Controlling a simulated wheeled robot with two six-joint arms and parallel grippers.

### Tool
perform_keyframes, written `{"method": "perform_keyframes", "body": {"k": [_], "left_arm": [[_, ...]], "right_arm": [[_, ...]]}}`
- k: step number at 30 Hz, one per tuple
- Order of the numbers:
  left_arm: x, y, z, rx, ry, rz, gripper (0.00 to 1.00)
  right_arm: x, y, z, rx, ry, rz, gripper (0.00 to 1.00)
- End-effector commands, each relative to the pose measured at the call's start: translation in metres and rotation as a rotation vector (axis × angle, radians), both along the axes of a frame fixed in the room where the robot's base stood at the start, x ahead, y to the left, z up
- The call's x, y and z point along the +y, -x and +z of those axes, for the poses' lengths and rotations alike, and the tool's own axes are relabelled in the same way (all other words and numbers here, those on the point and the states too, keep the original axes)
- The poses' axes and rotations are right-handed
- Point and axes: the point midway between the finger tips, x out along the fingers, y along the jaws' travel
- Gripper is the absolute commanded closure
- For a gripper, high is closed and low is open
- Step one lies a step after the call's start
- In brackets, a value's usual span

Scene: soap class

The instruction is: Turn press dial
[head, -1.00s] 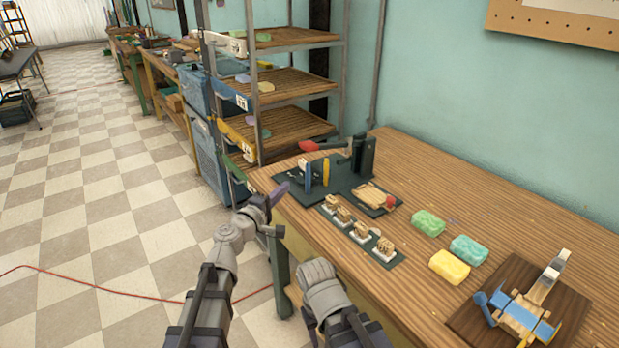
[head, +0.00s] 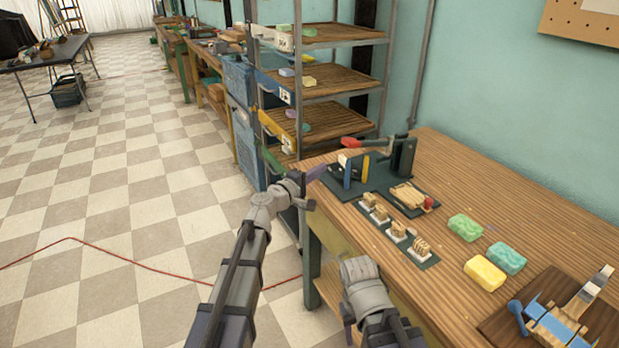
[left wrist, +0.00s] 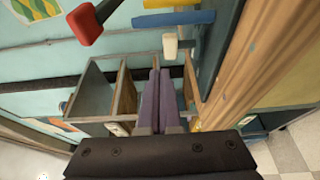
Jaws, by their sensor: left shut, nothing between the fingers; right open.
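My left gripper (head: 317,170), with purple fingers, is shut and empty, left of the press near the bench edge. My right gripper (head: 349,326) is low in front of the bench, open; its fingers are mostly hidden.
Several stamp-like blocks (head: 396,231) stand on a dark strip before the press. Green, teal and yellow soaps (head: 485,273) lie to the right. A blue-and-wood device (head: 556,326) is at the lower right. A shelf rack (head: 335,84) stands behind my left gripper.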

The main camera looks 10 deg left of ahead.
Motion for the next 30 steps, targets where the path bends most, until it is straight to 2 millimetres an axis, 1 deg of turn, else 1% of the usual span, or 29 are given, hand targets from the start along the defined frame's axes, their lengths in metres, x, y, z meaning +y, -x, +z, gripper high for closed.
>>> {"method": "perform_keyframes", "body": {"k": [1, 3, 4, 6, 12, 16, 26, 29, 30], "left_arm": [[-0.006, -0.013, 0.000, 0.000, 0.000, -0.002, 1.00], [-0.013, -0.022, 0.000, 0.000, 0.000, -0.002, 1.00], [-0.018, -0.016, 0.000, 0.000, 0.000, -0.003, 1.00], [-0.028, -0.010, 0.000, 0.000, 0.000, -0.003, 1.00], [-0.045, -0.004, 0.000, 0.000, 0.000, -0.001, 1.00], [-0.048, -0.004, 0.000, 0.000, 0.000, 0.000, 1.00], [-0.049, -0.004, 0.000, 0.000, 0.000, 0.000, 1.00], [-0.054, -0.004, 0.000, 0.000, 0.000, 0.000, 1.00], [-0.059, -0.004, 0.000, 0.000, 0.000, 0.000, 1.00]], "right_arm": [[0.000, 0.000, 0.000, 0.000, 0.000, 0.000, 0.50], [0.000, 0.000, 0.000, 0.000, 0.000, 0.000, 0.50], [0.000, 0.000, 0.000, 0.000, 0.000, 0.000, 0.50], [0.000, 0.000, 0.000, 0.000, 0.000, 0.000, 0.50], [0.000, 0.000, 0.000, 0.000, 0.000, 0.000, 0.50], [0.000, 0.000, 0.000, 0.000, 0.000, 0.000, 0.50], [0.000, 0.000, 0.000, 0.000, 0.000, 0.000, 0.50], [0.000, 0.000, 0.000, 0.000, 0.000, 0.000, 0.50], [0.000, 0.000, 0.000, 0.000, 0.000, 0.000, 0.50]]}}
